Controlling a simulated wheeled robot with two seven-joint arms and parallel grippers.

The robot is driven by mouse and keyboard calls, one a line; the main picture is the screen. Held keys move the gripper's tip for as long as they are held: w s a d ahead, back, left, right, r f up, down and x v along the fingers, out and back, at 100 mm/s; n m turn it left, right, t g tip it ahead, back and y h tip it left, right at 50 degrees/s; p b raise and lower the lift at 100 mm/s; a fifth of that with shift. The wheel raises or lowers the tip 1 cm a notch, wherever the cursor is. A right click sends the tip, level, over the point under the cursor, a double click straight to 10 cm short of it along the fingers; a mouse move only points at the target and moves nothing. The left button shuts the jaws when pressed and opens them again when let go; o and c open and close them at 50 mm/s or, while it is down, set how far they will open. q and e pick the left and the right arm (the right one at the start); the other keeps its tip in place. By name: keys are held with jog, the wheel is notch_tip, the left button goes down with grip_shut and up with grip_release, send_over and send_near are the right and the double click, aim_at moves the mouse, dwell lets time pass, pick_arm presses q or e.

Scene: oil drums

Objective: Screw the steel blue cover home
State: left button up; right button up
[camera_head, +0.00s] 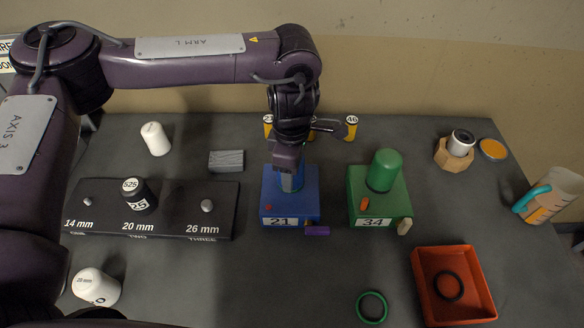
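The steel blue cover (292,184) stands upright on top of the blue box marked 21 (276,208), near the middle of the table. My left arm reaches in from the left and bends down over it. My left gripper (287,160) is at the upper part of the cover and hides its top. The fingertips overlap the cover in this view, and whether they are closed on it cannot be made out. How far the cover is screwed down is also hidden. My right gripper is not in view.
A green box marked 34 (366,206) with a green cover (385,171) stands close at the right. A black rack (170,222) is at the left, and an orange tray (421,285) lies front right. A purple piece (317,231) lies before the blue box. The front middle is mostly clear.

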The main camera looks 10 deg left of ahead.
pick_arm(q)
jog(key=o, duration=1.7)
jog(key=shift+o, duration=0.2)
